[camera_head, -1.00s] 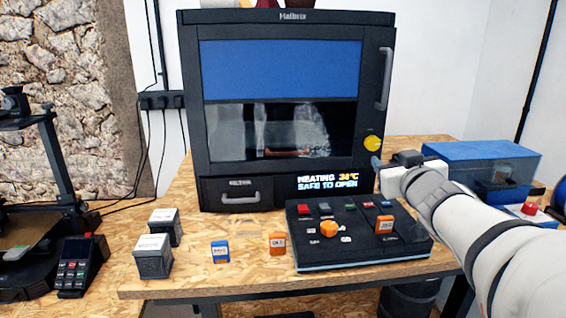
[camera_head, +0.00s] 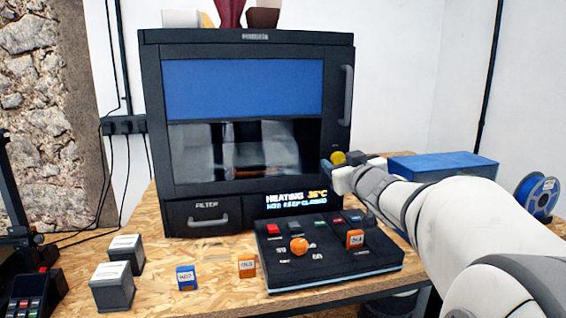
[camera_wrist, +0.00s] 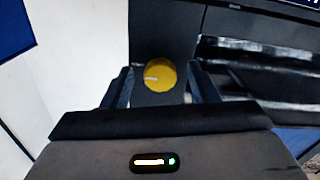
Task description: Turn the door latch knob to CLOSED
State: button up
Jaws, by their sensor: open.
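The yellow door latch knob (camera_head: 338,158) sits on the right side of the black printer's front (camera_head: 151,120), below the door handle (camera_head: 347,95). In the wrist view the knob (camera_wrist: 160,75) is round, with a pale pointer mark on its left part. My gripper (camera_head: 332,172) is at the knob, and in the wrist view its two fingers (camera_wrist: 160,86) stand apart on either side of it. I cannot tell whether either finger touches it. The gripper partly hides the knob in the head view. The printer door is shut.
The printer screen (camera_head: 297,202) shows heating at about 35°C, with a line about keeping closed. A black control panel (camera_head: 335,268) with an orange knob (camera_head: 299,246) stands in front. A blue-lidded box (camera_head: 440,166) is behind my arm. Dark blocks (camera_head: 112,287) stand at left.

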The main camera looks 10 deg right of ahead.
jog(key=shift+c, duration=0.4)
jog(key=c, duration=0.9)
jog(key=shift+n, duration=0.3)
jog(key=n+b, duration=0.1)
jog(key=n, duration=0.2)
jog(key=shift+n+b, duration=0.3)
jog(key=shift+b, duration=0.1)
jog(key=n+b, duration=0.2)
jog(key=n, duration=0.2)
jog(key=shift+n, duration=0.3)
jog(key=n+b, duration=0.2)
jog(key=n, duration=0.2)
jog(key=shift+n, duration=0.3)
jog(key=shift+n+b, duration=0.9)
jog(key=shift+n, duration=1.4)
jog(key=shift+r, duration=0.1)
